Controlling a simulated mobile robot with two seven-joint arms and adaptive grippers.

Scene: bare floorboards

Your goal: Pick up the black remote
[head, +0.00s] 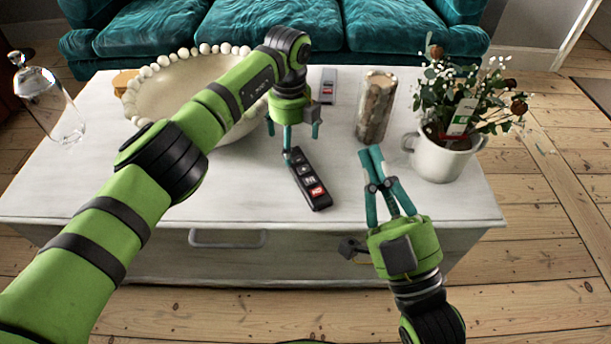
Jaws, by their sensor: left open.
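The black remote (309,182) lies on the white table, slanting from upper left to lower right, with its near end close to the table's front edge. My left gripper (293,140) points down just above and behind the remote's far end. Its fingers are spread and nothing is held; one finger overlaps the remote's far tip in the picture, and I cannot tell whether they touch. My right gripper (371,152) is to the right of the remote, over the front of the table. Its fingertips are together and hold nothing visible.
On the white table (90,190) stand a large beaded bowl (170,92), partly hidden by my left arm, a glass cloche (52,105), a log-like cylinder (376,106) and a potted plant (440,158). A grey device (328,86) lies behind. A teal sofa (270,27) is beyond.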

